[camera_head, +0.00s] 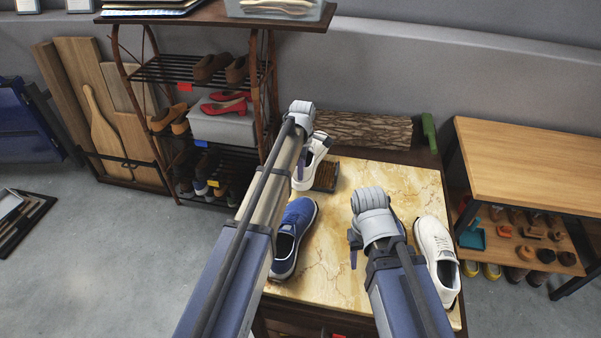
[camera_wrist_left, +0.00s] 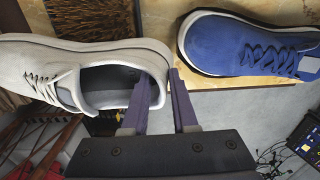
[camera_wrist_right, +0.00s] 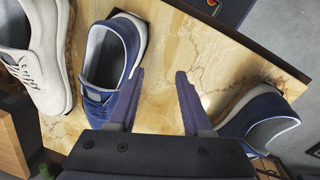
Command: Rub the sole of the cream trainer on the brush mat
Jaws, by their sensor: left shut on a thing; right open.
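My left gripper (camera_wrist_left: 157,95) is shut on the heel rim of a cream trainer (camera_wrist_left: 85,60), one finger inside the shoe and one outside. In the head view this trainer (camera_head: 309,165) is beside or over the left part of the dark brush mat (camera_head: 326,178), near the table's back edge. The mat's bristles (camera_wrist_left: 75,18) show behind the shoe in the left wrist view. I cannot tell whether the sole touches them. My right gripper (camera_wrist_right: 158,80) is open and empty above the table between two blue trainers. A second cream trainer (camera_head: 437,258) lies at the right.
The marbled table (camera_head: 400,178) has a blue trainer (camera_head: 293,235) at its left edge; another blue trainer (camera_wrist_right: 112,58) is mostly hidden in the head view. A shoe rack (camera_head: 165,72) stands left, a log (camera_head: 355,130) behind, a wooden bench (camera_head: 530,160) right.

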